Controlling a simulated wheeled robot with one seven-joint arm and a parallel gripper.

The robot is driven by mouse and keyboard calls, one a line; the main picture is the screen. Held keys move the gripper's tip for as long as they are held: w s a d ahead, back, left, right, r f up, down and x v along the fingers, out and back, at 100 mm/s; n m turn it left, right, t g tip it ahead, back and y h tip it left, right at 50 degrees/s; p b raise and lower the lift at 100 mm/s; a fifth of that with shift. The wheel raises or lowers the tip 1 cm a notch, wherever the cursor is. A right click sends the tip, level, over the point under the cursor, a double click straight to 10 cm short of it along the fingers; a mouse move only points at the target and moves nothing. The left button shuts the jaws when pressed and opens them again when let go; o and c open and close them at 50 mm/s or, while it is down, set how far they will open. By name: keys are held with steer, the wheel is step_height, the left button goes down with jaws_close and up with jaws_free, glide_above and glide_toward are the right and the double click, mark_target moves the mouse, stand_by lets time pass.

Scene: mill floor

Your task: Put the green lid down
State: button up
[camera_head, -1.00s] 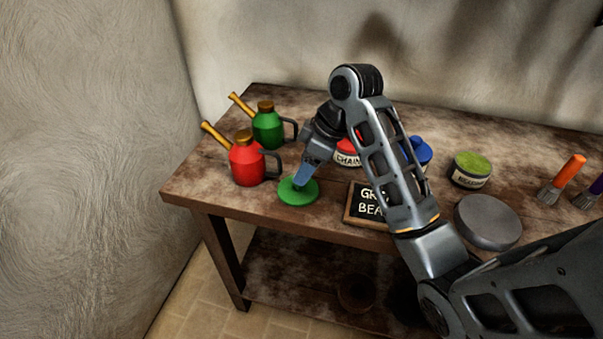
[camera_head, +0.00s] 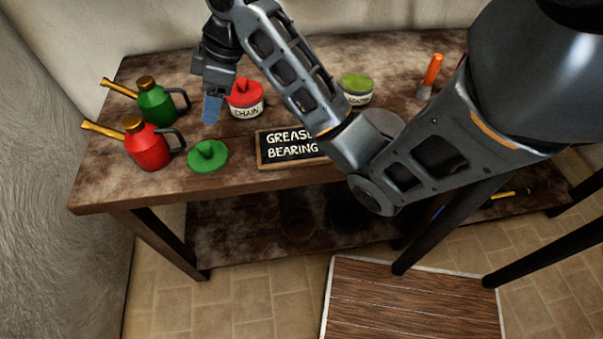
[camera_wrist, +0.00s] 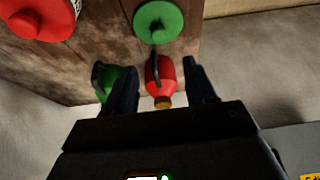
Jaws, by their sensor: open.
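The green lid (camera_head: 208,156), a round disc with a knob, lies flat on the wooden table (camera_head: 190,188) near its front edge, just right of the red oil can. My gripper (camera_head: 212,108) is above the table, behind and above the lid, apart from it and empty. In the wrist view the lid (camera_wrist: 158,21) lies beyond the open fingers (camera_wrist: 160,82), with nothing between them.
A red oil can (camera_head: 147,147) and a green oil can (camera_head: 156,103) stand left of the lid. A "CHAIN" tin with a red lid (camera_head: 245,94), a "GREASE BEARING" sign (camera_head: 288,146), a green-topped tin (camera_head: 356,85) and an orange-handled brush (camera_head: 430,74) are to the right.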

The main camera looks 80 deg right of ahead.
steer(key=w+a+f+m+t+y, duration=0.15)
steer(key=w+a+t, duration=0.35)
steer(key=a, duration=0.7)
steer(key=s+a+f+m+t+h, duration=0.1)
steer(key=a+f+m, duration=0.1)
steer(key=a, duration=0.3)
steer(key=s+a+f+m+t+h, duration=0.1)
steer(key=s+a+m, duration=0.1)
steer(key=a, duration=0.4)
steer(key=s+a+f+m+t+h, duration=0.1)
steer(key=s, duration=0.7)
steer(key=s+a+f+m+h, duration=0.1)
steer(key=s+a, duration=0.1)
steer(key=s, duration=0.6)
steer(key=s+d+r+n+t, duration=0.2)
steer(key=s+d+r+n, duration=0.1)
steer(key=s+r, duration=0.5)
steer(key=s+y, duration=0.1)
steer(key=s, duration=0.2)
steer(key=shift+s+d+t, duration=0.25)
steer(key=shift+s+t, duration=0.05)
steer(key=shift+s, duration=0.1)
steer(key=shift+f+n, duration=0.15)
steer(key=shift+n, duration=0.1)
